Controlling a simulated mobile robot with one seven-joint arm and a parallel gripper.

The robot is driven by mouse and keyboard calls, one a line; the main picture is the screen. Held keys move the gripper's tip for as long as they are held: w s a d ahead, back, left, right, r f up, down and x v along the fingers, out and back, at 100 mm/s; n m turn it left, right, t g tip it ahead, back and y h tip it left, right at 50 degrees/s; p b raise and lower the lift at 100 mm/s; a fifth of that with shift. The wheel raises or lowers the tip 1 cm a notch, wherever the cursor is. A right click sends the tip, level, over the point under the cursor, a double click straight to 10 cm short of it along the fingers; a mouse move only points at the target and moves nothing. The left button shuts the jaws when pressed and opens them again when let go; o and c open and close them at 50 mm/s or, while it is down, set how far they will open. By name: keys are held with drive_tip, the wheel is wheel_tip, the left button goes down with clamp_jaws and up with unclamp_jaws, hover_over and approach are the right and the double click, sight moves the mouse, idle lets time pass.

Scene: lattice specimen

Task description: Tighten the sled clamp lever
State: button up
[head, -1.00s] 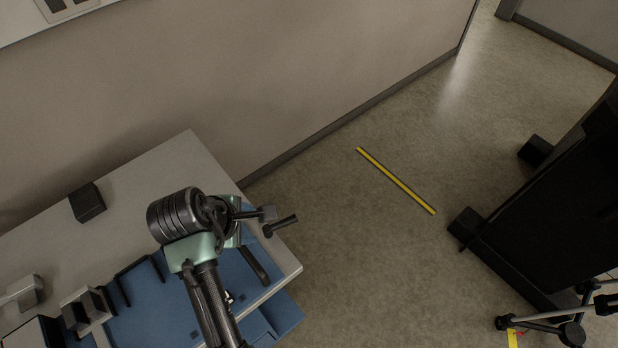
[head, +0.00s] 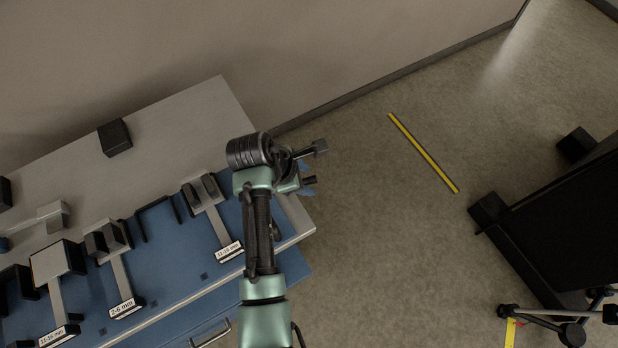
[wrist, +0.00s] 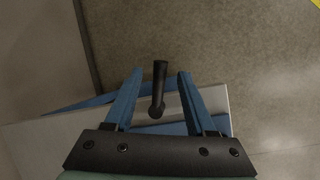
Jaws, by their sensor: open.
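In the wrist view my gripper (wrist: 156,85) is open, with its two blue fingers spread. A black lever (wrist: 160,80) with a rounded end shows in the gap between the fingers, apart from both. It overlaps the bench edge in the picture; how deep it sits between the fingers I cannot tell. In the head view my gripper (head: 306,168) is over the right end of the bench, mostly hidden by my own wrist. I cannot make out the lever or a sled clearly there.
The bench (head: 200,118) has a blue mat (head: 190,262) with several labelled fixtures, such as the 11-16 mm one (head: 212,207). A black block (head: 114,137) stands near the wall. Open floor with a yellow strip (head: 424,153) lies right; a dark cabinet (head: 560,220) stands beyond.

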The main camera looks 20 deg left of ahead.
drive_tip(key=shift+x, duration=1.4)
drive_tip(key=shift+c, duration=0.2)
clamp_jaws()
